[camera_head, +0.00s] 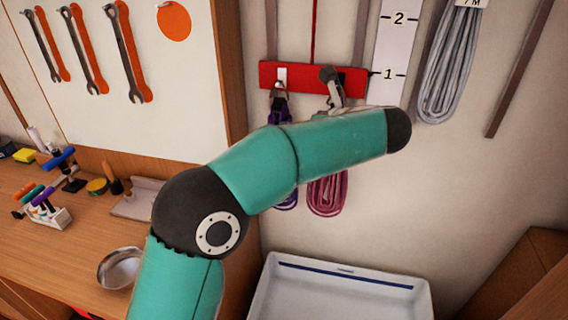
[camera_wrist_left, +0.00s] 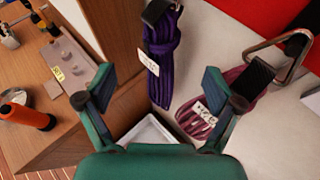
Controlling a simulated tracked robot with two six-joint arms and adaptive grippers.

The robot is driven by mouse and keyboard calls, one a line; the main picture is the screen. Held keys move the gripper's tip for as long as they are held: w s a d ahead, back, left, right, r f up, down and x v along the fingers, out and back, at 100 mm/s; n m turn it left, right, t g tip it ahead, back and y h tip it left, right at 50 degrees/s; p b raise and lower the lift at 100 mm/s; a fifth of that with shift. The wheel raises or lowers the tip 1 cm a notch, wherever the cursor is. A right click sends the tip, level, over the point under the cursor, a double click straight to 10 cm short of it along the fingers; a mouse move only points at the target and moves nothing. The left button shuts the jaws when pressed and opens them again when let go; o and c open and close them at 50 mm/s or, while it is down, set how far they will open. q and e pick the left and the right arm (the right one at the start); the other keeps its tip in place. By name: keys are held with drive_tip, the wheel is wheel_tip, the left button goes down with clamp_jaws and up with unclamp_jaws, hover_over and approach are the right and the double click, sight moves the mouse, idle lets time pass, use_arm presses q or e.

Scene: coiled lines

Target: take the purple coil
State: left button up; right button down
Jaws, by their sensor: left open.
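The purple coil (camera_head: 281,112) hangs from a hook on the red rail (camera_head: 267,77) in the head view, mostly hidden behind my left arm. In the left wrist view the purple coil (camera_wrist_left: 163,62) hangs from a dark strap with a white tag, upper middle. My left gripper (camera_wrist_left: 158,78) is open, with one finger on each side of the coil in the picture; no contact shows. In the head view that gripper is hidden behind my arm. My right gripper is not in view.
A magenta coil (camera_head: 327,195) hangs just right of the purple one, near my right-hand finger in the wrist view (camera_wrist_left: 236,98). A grey coil (camera_head: 452,65) hangs further right. A white tray (camera_head: 340,295) lies below. A wooden cabinet side (camera_head: 228,60) stands left.

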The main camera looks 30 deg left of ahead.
sight(286, 118)
use_arm(q)
drive_tip(key=x, duration=0.6)
drive_tip(key=shift+w+a+f+p, duration=0.1)
drive_tip(key=shift+f+p, duration=0.05)
drive_tip(key=shift+p, duration=0.15)
drive_tip(key=shift+w+a+f+p, duration=0.1)
drive_tip(key=shift+w+a+p, duration=0.2)
drive_tip(key=shift+a, duration=0.15)
drive_tip(key=p+x, duration=0.1)
drive_tip(key=x, duration=0.3)
drive_tip(key=shift+w, duration=0.25)
drive_tip(key=shift+c, duration=0.2)
clamp_jaws()
